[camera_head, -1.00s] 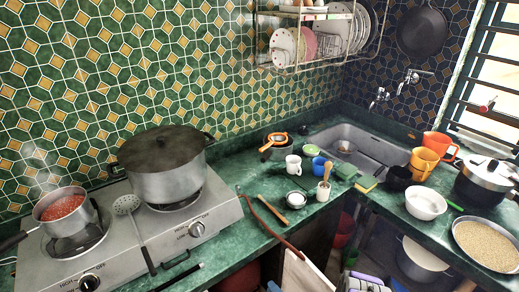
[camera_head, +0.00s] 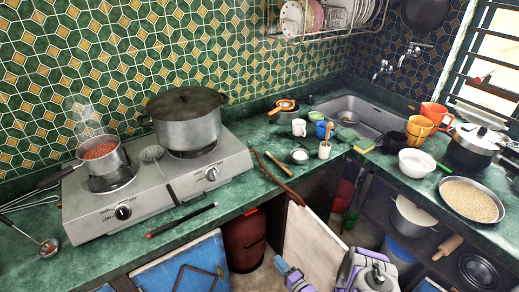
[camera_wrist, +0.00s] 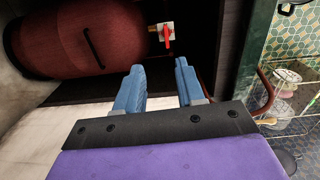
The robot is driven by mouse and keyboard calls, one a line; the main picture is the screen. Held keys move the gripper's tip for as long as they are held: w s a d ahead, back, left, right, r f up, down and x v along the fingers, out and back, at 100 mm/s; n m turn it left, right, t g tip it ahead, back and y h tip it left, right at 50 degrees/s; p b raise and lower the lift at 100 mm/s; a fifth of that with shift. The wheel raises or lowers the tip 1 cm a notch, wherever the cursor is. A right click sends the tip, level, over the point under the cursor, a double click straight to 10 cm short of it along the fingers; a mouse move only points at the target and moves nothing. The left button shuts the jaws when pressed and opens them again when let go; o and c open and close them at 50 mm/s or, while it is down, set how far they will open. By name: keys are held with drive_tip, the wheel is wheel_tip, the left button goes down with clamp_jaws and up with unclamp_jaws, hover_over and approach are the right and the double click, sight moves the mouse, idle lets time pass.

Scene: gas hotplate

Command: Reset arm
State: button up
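My gripper (camera_head: 283,265) is low at the bottom centre of the head view, in front of the counter and next to an open cabinet door. In the wrist view its two blue fingers (camera_wrist: 158,75) stand apart with nothing between them. The gas hotplate (camera_head: 150,215) is on the green counter to the left, clear of my gripper. A small steaming pot with red contents (camera_head: 103,150) is on its left burner. A large lidded pot (camera_head: 188,127) is on its right burner.
The red gas cylinder (camera_head: 244,241) stands under the counter; it fills the upper left of the wrist view (camera_wrist: 85,37), with a red valve (camera_wrist: 167,37). The pale open door (camera_head: 313,245) is close to my gripper. Cups, a bowl (camera_head: 416,162) and a grain tray (camera_head: 471,200) stand on the right counter.

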drive_tip(key=w+d+r+n+g+h, duration=0.55)
drive_tip(key=w+d+r, duration=0.25)
drive_tip(key=w, duration=0.2)
drive_tip(key=s+d+r+n+g+h, duration=0.1)
drive_tip(key=s+d+r+h, duration=0.15)
drive_tip(key=r, duration=0.65)
drive_tip(key=s+d+r+n+g+h, duration=0.15)
drive_tip(key=d+r, duration=0.25)
drive_tip(key=r, duration=0.5)
drive_tip(key=s+a+r+g+h, duration=0.15)
drive_tip(key=s+r+g, duration=0.25)
drive_tip(key=s+r, duration=1.15)
drive_tip(key=s+a+r+n+g, duration=0.1)
drive_tip(key=s+a+r+g, duration=0.1)
drive_tip(key=s, duration=1.2)
drive_tip(key=s+a+r+n+g+y, duration=0.1)
drive_tip(key=s+a+r, duration=0.3)
drive_tip(key=s, duration=0.9)
drive_tip(key=shift+s+a+n+g, duration=0.4)
drive_tip(key=shift+a+g, duration=0.3)
